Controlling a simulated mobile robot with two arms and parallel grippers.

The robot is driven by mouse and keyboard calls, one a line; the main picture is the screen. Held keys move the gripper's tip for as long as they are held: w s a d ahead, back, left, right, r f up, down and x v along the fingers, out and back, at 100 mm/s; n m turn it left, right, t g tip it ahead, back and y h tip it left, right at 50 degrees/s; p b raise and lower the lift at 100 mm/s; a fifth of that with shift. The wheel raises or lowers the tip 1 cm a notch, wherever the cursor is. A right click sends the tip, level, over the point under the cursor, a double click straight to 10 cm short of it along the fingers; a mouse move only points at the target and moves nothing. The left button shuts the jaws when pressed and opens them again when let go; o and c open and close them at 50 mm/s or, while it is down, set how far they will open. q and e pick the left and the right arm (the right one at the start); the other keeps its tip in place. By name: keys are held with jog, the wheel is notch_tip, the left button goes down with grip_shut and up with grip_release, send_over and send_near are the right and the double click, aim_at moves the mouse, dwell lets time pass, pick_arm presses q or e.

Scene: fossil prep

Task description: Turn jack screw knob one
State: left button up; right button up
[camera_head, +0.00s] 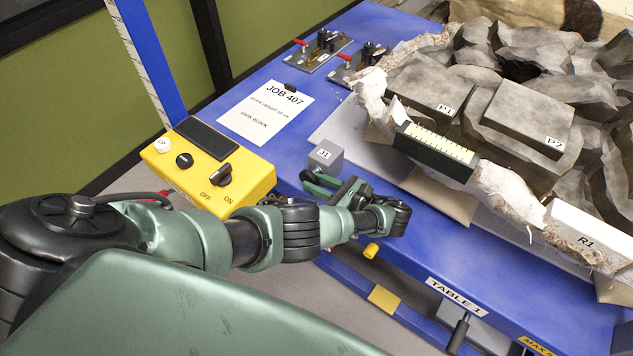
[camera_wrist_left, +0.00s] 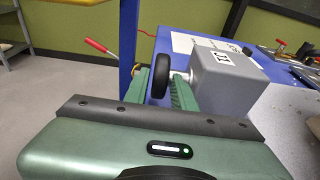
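The grey jack block marked J1 (camera_head: 326,156) sits at the near-left edge of the blue table; it also shows in the left wrist view (camera_wrist_left: 232,75). Its black round knob (camera_wrist_left: 158,84) stands out from the block's left side on a short pale shaft. My left gripper (camera_head: 335,188) is at the block's near side with its green fingers apart. In the left wrist view the fingers (camera_wrist_left: 159,92) lie on either side of the knob. I cannot tell whether they touch it. In the head view the arm and fingers largely hide the knob. My right gripper is not in view.
A yellow control box (camera_head: 205,172) with an OFF/ON switch stands left of the block, close to my left arm. A job sheet (camera_head: 265,110) lies behind it. The fossil block (camera_head: 520,100) fills the table's right side. A blue post (camera_head: 145,60) rises at the left.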

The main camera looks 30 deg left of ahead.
pick_arm(q)
jog(key=b+v, duration=0.1)
jog(key=v, duration=0.5)
jog(key=shift+d, duration=0.4)
jog(key=shift+d+r, duration=0.25)
jog(key=shift+d, duration=0.2)
dwell(1.9)
